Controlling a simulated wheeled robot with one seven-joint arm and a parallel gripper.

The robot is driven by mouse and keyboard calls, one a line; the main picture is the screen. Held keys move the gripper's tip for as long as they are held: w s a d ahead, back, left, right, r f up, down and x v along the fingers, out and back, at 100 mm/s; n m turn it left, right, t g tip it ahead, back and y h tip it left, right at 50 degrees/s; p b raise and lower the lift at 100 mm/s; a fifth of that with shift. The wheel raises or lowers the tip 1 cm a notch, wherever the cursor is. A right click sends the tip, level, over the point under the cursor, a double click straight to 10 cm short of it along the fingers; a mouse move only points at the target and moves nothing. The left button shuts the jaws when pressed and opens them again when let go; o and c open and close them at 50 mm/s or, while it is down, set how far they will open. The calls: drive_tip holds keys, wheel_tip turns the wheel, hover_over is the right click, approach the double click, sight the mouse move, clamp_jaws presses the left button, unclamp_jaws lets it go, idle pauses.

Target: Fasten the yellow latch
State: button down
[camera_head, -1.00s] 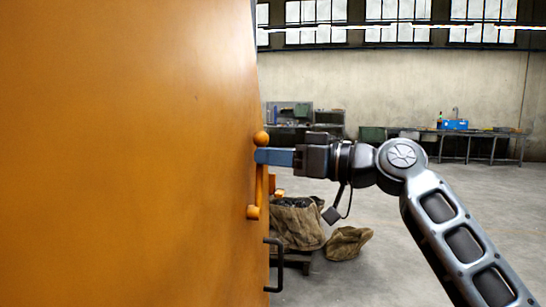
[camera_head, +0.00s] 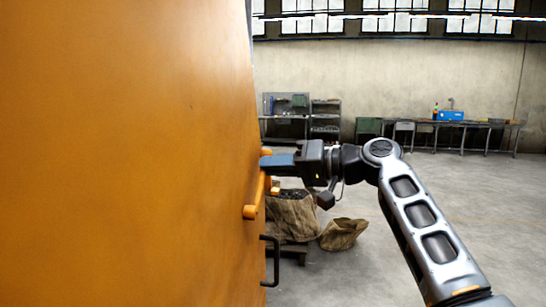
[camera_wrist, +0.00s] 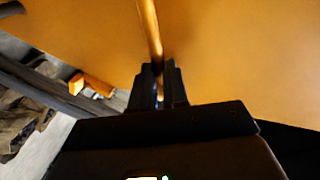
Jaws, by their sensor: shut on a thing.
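The yellow latch (camera_head: 257,190) is an orange-yellow lever on the edge of a large panel of the same colour. In the head view it runs up from a round pivot to its upper end, where my gripper (camera_head: 268,161) holds it. The lever leans slightly right of upright, and its ball end is partly hidden by the fingers. In the wrist view the latch bar (camera_wrist: 150,28) runs down between the two dark fingers of my gripper (camera_wrist: 160,75), which are shut on it.
The large orange panel (camera_head: 120,150) fills the left side. A black handle (camera_head: 275,262) sticks out below the latch. A workbench (camera_head: 440,125) lines the far wall. The floor to the right is open.

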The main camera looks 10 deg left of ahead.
wheel_tip(320, 180, down, 7)
drive_tip(key=w+m+g, duration=0.2)
drive_tip(key=m, duration=0.4)
drive_tip(key=shift+w+r+m+h, duration=0.2)
drive_tip(key=shift+w+m+h, duration=0.1)
drive_tip(key=shift+w+m, duration=0.1)
drive_tip(key=shift+d+f, duration=0.1)
drive_tip(key=c, duration=1.1)
unclamp_jaws()
drive_tip(key=shift+s+d+r+b, duration=0.1)
drive_tip(key=shift+d+r+b, duration=0.15)
drive_tip(key=shift+d, duration=1)
drive_tip(key=shift+s+d+r+b, duration=0.1)
drive_tip(key=shift+d+r+b, duration=0.2)
drive_tip(key=shift+d, duration=0.95)
drive_tip(key=shift+d+r+b, duration=0.2)
drive_tip(key=shift+d+b, duration=0.05)
drive_tip(key=shift+d, duration=1)
